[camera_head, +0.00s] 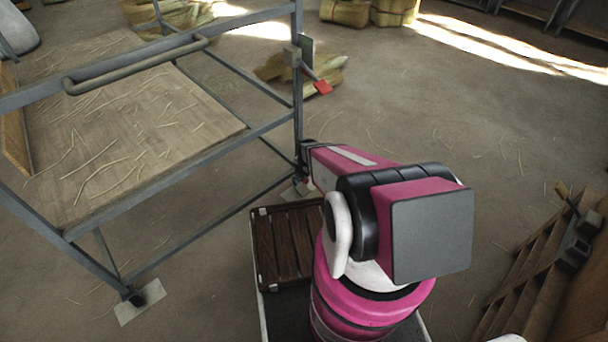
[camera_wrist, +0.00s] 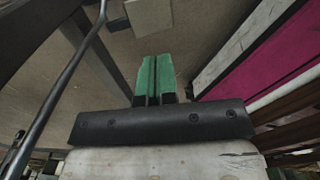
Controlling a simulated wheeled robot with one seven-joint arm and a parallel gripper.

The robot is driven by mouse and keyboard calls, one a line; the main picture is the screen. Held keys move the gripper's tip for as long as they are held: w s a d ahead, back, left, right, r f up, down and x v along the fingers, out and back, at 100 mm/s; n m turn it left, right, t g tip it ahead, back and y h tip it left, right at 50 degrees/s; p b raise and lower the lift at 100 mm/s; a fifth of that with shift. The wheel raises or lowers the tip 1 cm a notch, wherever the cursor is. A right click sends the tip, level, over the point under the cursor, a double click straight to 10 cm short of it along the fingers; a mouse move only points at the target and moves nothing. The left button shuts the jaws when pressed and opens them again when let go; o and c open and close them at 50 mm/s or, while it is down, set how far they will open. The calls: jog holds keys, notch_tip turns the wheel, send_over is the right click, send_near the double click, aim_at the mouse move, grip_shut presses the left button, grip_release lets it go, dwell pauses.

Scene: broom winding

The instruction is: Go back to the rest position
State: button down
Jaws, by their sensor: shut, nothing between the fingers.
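My gripper (camera_wrist: 155,65) shows in the wrist view as two green fingers lying side by side with only a thin dark line between them. It is shut and holds nothing. In the head view my pink arm reaches away from the body toward the lower part of a metal frame's near right post. There the end of the arm is mostly hidden behind its own links, and the fingers cannot be made out. The metal frame (camera_head: 215,150) stands at the left. A red-ended lever (camera_head: 322,87) sticks out from its right post.
A wooden board (camera_head: 120,120) strewn with straw lies in the frame. A dark slatted wooden piece (camera_head: 283,245) sits beside my arm's base. Straw bundles (camera_head: 345,12) lie at the back. A wooden rack (camera_head: 525,290) stands at right. Floor (camera_head: 490,130) is open between.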

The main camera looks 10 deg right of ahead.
jog(key=shift+r, duration=0.1)
jog(key=s+r+m, duration=0.4)
jog(key=r+m, duration=0.4)
jog(key=r, duration=0.2)
jog(key=s+r+m, duration=0.4)
jog(key=r+m, duration=0.4)
jog(key=r, duration=0.2)
jog(key=s+a+r+m, duration=0.1)
jog(key=s+r+m, duration=0.3)
jog(key=r+m, duration=0.4)
notch_tip(320, 180, up, 2)
jog(key=shift+r, duration=0.15)
jog(key=shift+s, duration=0.1)
